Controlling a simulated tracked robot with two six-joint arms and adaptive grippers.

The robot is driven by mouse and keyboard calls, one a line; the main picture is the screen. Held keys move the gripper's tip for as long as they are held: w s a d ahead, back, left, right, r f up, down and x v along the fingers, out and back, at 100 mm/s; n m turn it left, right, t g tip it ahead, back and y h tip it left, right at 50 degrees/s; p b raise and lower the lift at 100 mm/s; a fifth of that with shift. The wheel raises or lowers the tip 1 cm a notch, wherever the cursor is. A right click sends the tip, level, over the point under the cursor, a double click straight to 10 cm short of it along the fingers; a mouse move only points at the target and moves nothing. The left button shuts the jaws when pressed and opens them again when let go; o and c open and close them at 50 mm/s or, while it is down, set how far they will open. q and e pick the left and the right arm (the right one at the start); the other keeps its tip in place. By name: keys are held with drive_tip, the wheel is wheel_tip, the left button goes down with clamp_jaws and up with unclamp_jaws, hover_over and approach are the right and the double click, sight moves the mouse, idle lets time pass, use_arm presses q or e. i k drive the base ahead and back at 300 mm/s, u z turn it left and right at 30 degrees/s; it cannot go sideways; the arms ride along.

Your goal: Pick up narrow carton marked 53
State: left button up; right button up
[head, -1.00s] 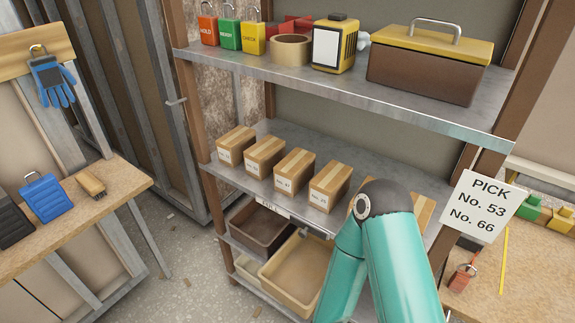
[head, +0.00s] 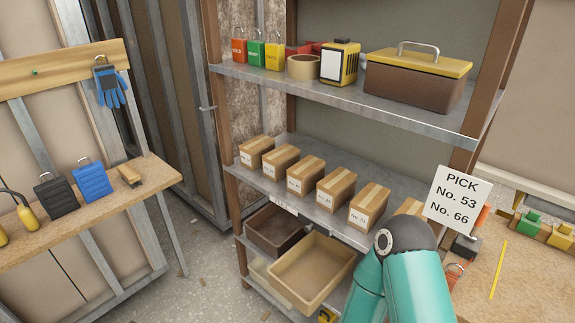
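A row of narrow tan cartons with pale tape and white number labels stands on the middle shelf (head: 290,205). From left to right I see a first carton (head: 257,152), a second (head: 281,160), a third (head: 306,177), a fourth (head: 337,187) and a fifth (head: 370,206). Another carton (head: 411,207) at the right is partly hidden by my teal arm and the sign. The labels are too small for me to tell which carton is 53. A white sign (head: 457,201) reads PICK No. 53, No. 66. Neither gripper shows; only a bent arm of mine is visible.
Above are colored padlock-like tags, a tape roll (head: 303,67), a yellow device (head: 340,63) and a brown toolbox (head: 416,80). Below are a brown bin (head: 277,232) and a tan bin (head: 312,274). Benches stand left (head: 100,215) and right (head: 520,275). Shelf posts bound the cartons.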

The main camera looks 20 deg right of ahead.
sight(276, 163)
drive_tip(key=u, duration=0.1)
drive_tip(key=i, duration=0.9)
drive_tip(key=z, duration=0.1)
